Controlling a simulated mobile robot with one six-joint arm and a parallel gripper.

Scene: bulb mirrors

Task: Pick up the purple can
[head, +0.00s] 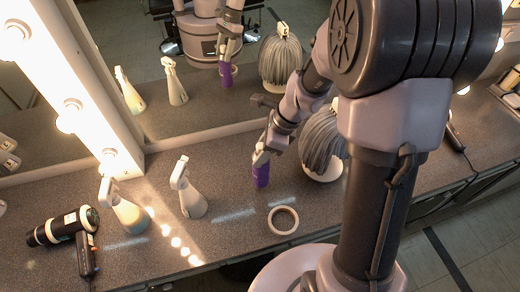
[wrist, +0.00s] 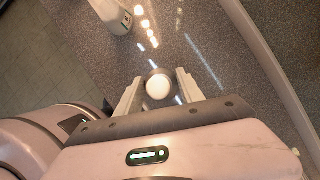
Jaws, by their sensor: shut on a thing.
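The purple can (head: 261,174) is at the middle of the counter in the head view, upright, just below my gripper (head: 262,154). My gripper is shut on its upper part. I cannot tell whether the can's base touches the counter. In the wrist view, the round pale top of the can (wrist: 158,86) sits between the two fingers of my gripper (wrist: 157,95). The can's side is mostly hidden there.
A wig on a stand (head: 322,142) is close right of the can. A white ring (head: 283,220) lies in front. Two spray bottles (head: 189,190) (head: 122,208) and a hair dryer (head: 68,233) are at left. A mirror (head: 190,75) with bulbs stands behind.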

